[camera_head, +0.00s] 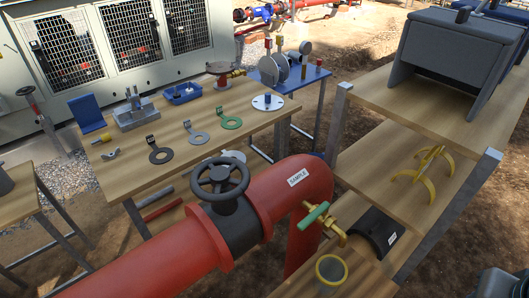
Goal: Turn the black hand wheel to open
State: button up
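The black hand wheel (219,178) sits on top of a black valve body (238,222) in the centre of the camera view. The valve is set in a thick red pipe (170,258) that runs from the lower left and bends down at the right. A white label reading "SAMPLE" (299,177) is on the bend. Nothing touches the wheel, and its upper side is in plain view. How far the valve is open cannot be told. My gripper does not show clearly; a dark part is cut off at the lower right corner.
A wooden table (170,175) with flat ring tools, a blue tray (183,93) and metal parts stands just behind the wheel. A green-handled brass valve (320,219) is on the right. Wooden shelves (380,150) fill the right side. Space above the wheel looks clear.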

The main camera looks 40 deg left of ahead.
aim_at(220, 177)
jog(key=k, duration=0.4)
jog(key=u, duration=1.1)
jog(key=i, duration=0.5)
jog(key=z, duration=0.05)
